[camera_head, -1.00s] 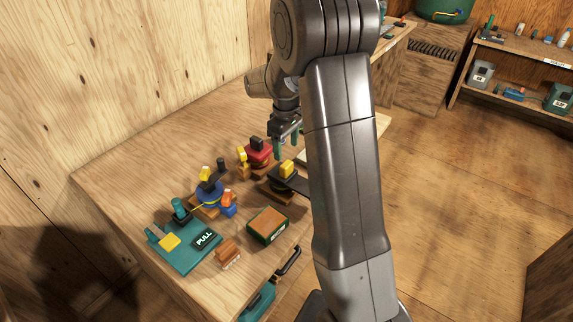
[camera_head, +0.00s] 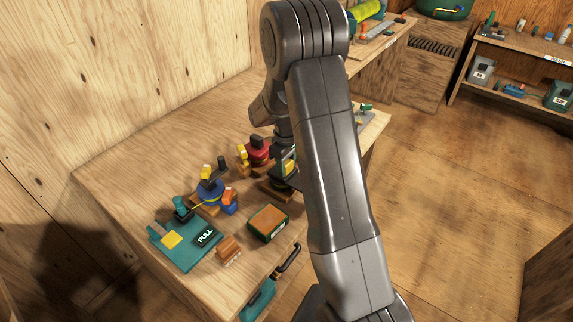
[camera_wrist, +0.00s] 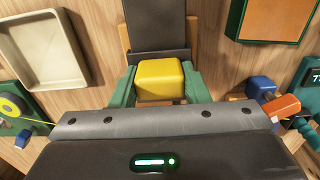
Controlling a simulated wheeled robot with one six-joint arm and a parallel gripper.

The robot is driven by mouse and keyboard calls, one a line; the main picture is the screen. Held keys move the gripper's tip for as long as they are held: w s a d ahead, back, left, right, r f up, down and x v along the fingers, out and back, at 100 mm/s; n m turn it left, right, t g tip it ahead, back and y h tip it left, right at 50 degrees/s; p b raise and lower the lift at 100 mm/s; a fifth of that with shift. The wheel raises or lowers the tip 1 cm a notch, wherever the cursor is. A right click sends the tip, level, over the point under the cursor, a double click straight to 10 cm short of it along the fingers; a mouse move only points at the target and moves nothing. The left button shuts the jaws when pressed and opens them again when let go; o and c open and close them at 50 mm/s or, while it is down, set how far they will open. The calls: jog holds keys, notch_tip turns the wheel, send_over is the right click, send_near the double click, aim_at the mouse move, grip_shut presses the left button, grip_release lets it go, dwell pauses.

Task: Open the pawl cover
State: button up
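A yellow block (camera_wrist: 160,79), which looks like the grip of the pawl cover, sits at the near edge of a dark flat plate (camera_wrist: 156,22) in the wrist view. My gripper (camera_wrist: 158,86) has its two green fingers on either side of the block. The fingers look close against its sides, but contact is not clear. In the head view, my gripper (camera_head: 285,160) is down at the station beside the red reel, and a bit of the yellow block (camera_head: 290,168) shows. My arm hides most of the plate there.
A red reel (camera_head: 258,150) stands just left of my gripper, and a blue reel (camera_head: 210,192) further left. A green box with an orange top (camera_head: 268,222) lies nearer. A teal base with a PULL label (camera_head: 184,245) is at the bench's front left. A beige tray (camera_wrist: 40,52) lies left in the wrist view.

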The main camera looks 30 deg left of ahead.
grip_shut()
jog(key=d+b, duration=0.1)
jog(key=d, duration=0.5)
jog(key=d+b, duration=0.1)
jog(key=d, duration=0.2)
jog(key=shift+s+d+b, duration=0.3)
jog(key=shift+s+d, duration=0.05)
jog(key=o, duration=0.6)
grip_release()
notch_tip(320, 180, up, 14)
jog(key=b, duration=0.1)
jog(key=shift+f, duration=0.15)
